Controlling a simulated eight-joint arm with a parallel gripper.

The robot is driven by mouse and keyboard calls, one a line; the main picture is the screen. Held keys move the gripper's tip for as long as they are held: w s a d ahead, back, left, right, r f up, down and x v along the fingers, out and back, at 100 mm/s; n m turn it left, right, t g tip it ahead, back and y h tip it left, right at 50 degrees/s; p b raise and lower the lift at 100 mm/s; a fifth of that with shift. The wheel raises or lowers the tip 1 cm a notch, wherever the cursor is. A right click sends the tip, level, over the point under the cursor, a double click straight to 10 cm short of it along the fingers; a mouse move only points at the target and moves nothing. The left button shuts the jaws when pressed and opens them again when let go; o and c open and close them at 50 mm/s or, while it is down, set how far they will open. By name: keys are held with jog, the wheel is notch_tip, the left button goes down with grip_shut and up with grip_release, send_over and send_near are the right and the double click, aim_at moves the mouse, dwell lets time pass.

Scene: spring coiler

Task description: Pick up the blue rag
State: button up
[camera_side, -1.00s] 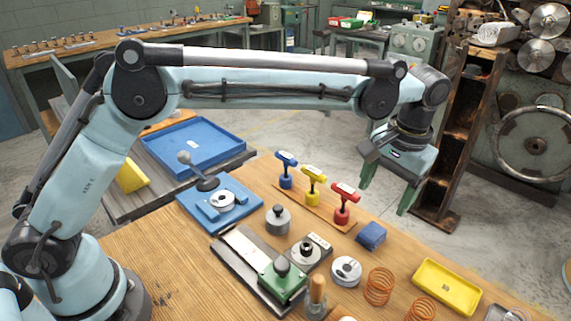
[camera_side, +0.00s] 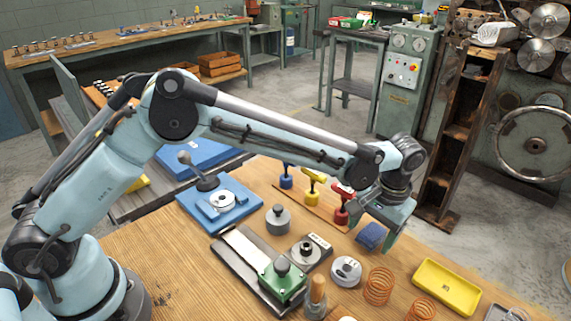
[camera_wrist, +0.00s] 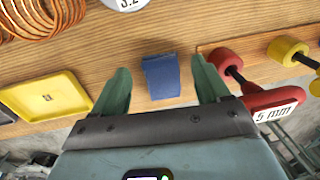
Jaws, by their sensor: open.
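The blue rag (camera_side: 371,237) is a small folded block of cloth on the wooden bench near its far edge. In the side view my gripper (camera_side: 378,240) is low at the rag, its green fingers pointing down and partly covering it. In the wrist view the rag (camera_wrist: 161,76) lies between the two open green fingers of my gripper (camera_wrist: 162,85). I cannot tell exactly how high the fingertips are above the bench.
The red-handled 5 mm tool (camera_wrist: 268,100) stands close beside the right finger in the wrist view. A yellow tray (camera_side: 447,287), copper coils (camera_side: 379,287) and a round metal gauge (camera_side: 346,270) are nearby. The bench edge is just beyond the rag.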

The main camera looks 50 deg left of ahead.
aim_at(370, 241)
jog(key=shift+a+f, duration=0.1)
jog(key=shift+f, duration=0.45)
jog(key=c, duration=1.1)
jog(key=shift+r, duration=0.1)
jog(key=shift+r, duration=0.45)
jog(key=r, duration=0.3)
jog(key=shift+s+d+r, duration=0.3)
jog(key=shift+s+r, duration=0.05)
jog(key=shift+s, duration=0.05)
jog(key=s+d+r, duration=0.2)
jog(key=s, duration=0.1)
jog(key=s+d+r, duration=0.4)
jog(key=s, duration=0.1)
jog(key=shift+s+r, duration=0.25)
jog(key=shift+s, duration=0.1)
jog(key=shift+r, duration=1.9)
jog(key=shift+a, duration=0.1)
